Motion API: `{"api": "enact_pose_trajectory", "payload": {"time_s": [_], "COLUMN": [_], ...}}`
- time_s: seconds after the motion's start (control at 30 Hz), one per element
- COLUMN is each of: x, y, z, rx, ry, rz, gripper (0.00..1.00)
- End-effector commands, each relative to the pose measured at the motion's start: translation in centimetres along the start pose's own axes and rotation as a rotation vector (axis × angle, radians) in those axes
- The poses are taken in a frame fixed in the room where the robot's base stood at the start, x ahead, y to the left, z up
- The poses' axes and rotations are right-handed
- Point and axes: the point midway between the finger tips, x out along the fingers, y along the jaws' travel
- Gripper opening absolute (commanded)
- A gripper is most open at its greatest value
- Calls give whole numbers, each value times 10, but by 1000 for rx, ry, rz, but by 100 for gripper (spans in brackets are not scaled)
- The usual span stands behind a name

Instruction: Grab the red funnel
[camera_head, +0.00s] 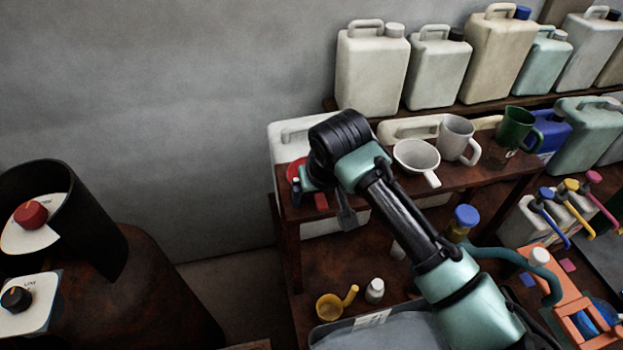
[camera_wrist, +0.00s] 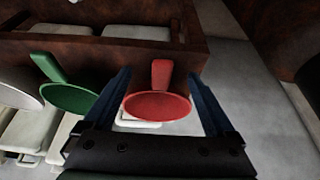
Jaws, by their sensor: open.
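The red funnel (camera_wrist: 157,106) shows in the wrist view as a round red rim with a flat tab-like part beyond it. It lies between the two fingers of my gripper (camera_wrist: 157,78), with gaps on both sides, so neither finger seems to press on it. In the head view, red parts of the funnel (camera_head: 294,170) show at the left end of the wooden shelf, mostly hidden behind my gripper (camera_head: 320,197). My gripper is open and reaches down there. Its exact height over the funnel cannot be told.
A green handled vessel (camera_wrist: 68,97) is beside the funnel in the wrist view. A white handled cup (camera_head: 416,157), a white mug (camera_head: 456,139) and a green mug (camera_head: 514,130) stand further along the shelf. Several jugs (camera_head: 371,72) line the back. Left of the shelf is a bare wall.

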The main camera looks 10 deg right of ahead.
Motion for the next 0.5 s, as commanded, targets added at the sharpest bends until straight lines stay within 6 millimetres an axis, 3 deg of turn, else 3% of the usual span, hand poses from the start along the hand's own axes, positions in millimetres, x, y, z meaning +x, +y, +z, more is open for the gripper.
{"api": "enact_pose_trajectory", "payload": {"time_s": [0.07,0.5], "x": [0,0], "y": [0,0], "z": [0,0], "rx": [0,0], "ry": [0,0], "rz": [0,0], "gripper": [90,13]}}
